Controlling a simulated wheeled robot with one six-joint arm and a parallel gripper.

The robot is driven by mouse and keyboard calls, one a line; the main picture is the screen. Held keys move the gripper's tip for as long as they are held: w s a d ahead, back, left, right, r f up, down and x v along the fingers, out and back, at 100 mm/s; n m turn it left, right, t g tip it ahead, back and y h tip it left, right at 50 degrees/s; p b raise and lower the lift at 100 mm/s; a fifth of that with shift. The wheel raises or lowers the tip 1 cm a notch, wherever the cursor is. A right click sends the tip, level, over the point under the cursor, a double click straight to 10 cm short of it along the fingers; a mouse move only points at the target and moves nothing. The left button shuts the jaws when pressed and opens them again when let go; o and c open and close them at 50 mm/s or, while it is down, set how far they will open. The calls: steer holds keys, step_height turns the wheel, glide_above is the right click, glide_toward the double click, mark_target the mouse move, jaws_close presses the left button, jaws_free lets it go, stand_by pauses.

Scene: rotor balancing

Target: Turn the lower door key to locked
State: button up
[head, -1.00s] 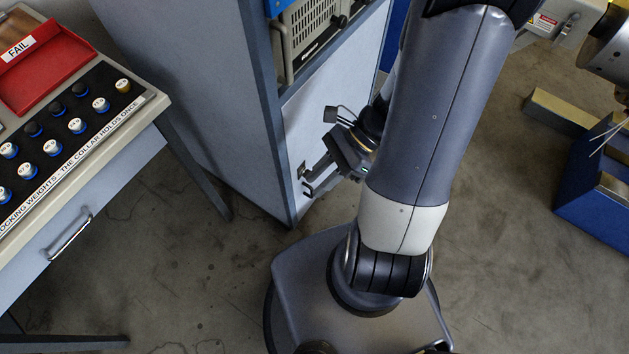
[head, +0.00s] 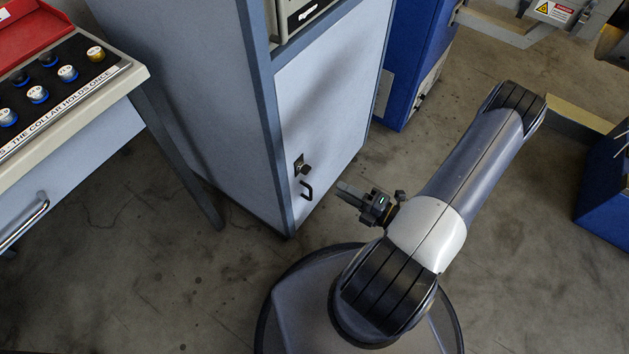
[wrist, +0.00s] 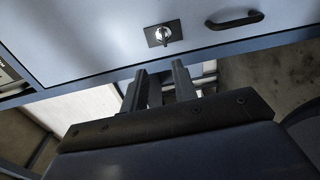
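The lower door (head: 325,110) of the grey cabinet is closed. Its key (head: 303,167) sits in a dark square lock plate above a black handle (head: 307,190). In the wrist view, the silver key (wrist: 162,36) stands out from its plate on the door (wrist: 90,40), with the handle (wrist: 236,20) to its right. I cannot tell the key's set position. My gripper (head: 342,189) is to the right of the handle, apart from the door. In the wrist view, my gripper (wrist: 160,74) shows two parted fingers with nothing between them, below the key in the picture.
A bench (head: 110,105) with a weight rack and a red tray stands at the left. A blue cabinet (head: 408,65) stands behind the grey one. A blue box (head: 605,185) is at the right.

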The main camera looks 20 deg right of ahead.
mark_target(306, 169)
steer(key=w+a+f+m+b, duration=0.1)
steer(key=w+a, duration=0.5)
steer(key=w, duration=0.2)
steer(key=shift+w+b, duration=0.3)
steer(key=shift+b, duration=0.1)
stand_by(0.5)
jaws_close()
